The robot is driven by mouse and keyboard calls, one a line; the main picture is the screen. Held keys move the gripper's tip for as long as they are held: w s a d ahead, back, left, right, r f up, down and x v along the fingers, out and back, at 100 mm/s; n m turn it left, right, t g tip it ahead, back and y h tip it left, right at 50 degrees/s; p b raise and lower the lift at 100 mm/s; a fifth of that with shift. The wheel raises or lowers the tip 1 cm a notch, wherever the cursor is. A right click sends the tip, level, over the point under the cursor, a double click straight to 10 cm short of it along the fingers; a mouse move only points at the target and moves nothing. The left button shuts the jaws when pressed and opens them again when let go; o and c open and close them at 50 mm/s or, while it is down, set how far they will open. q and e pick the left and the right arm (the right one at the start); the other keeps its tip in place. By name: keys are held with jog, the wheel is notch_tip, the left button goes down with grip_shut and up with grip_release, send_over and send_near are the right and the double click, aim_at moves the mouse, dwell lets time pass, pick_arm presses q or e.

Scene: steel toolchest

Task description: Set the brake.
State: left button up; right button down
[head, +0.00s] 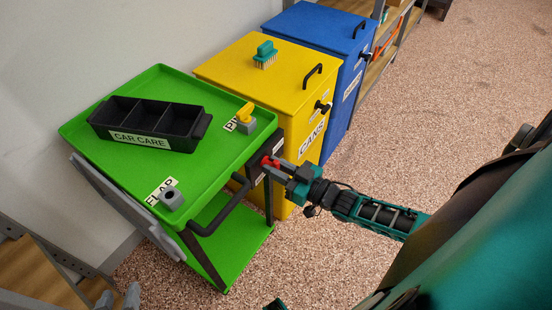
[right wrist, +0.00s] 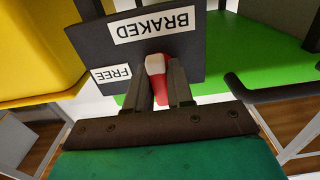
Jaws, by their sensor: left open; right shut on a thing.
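The brake lever (right wrist: 160,92) is red with a white end. In the right wrist view its white end lies just beneath the upside-down BRAKED label (right wrist: 153,27), with the FREE label (right wrist: 111,75) off to the left. Both labels are on a dark plate (right wrist: 190,62), fixed to the end of the green cart (head: 160,78). My right gripper (head: 271,166) is shut on the lever, one finger on each side; the fingers partly hide it in the head view.
On the cart stand a black CAR CARE tray (head: 122,128), a grey FLAP block (head: 171,199) and a yellow-topped fitting (head: 246,115). A black handle (head: 222,214) juts out near my right gripper. Yellow (head: 233,69) and blue (head: 322,24) bins stand behind. Floor at right is clear.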

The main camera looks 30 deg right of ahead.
pick_arm(q)
jog(key=shift+a, duration=0.15)
dwell(0.3)
pick_arm(e)
jog(key=c, duration=1.1)
grip_release()
pick_arm(q)
jog(key=shift+s, duration=0.15)
pick_arm(e)
jog(key=shift+s, duration=0.1)
pick_arm(q)
jog(key=shift+a+r+p, duration=0.2)
jog(key=shift+a+p, duration=0.05)
jog(key=shift+p, duration=0.4)
pick_arm(e)
jog(key=v, duration=1.2)
jog(key=shift+s+d, duration=0.25)
jog(key=shift+s, duration=0.05)
pick_arm(q)
jog(key=shift+r, duration=0.1)
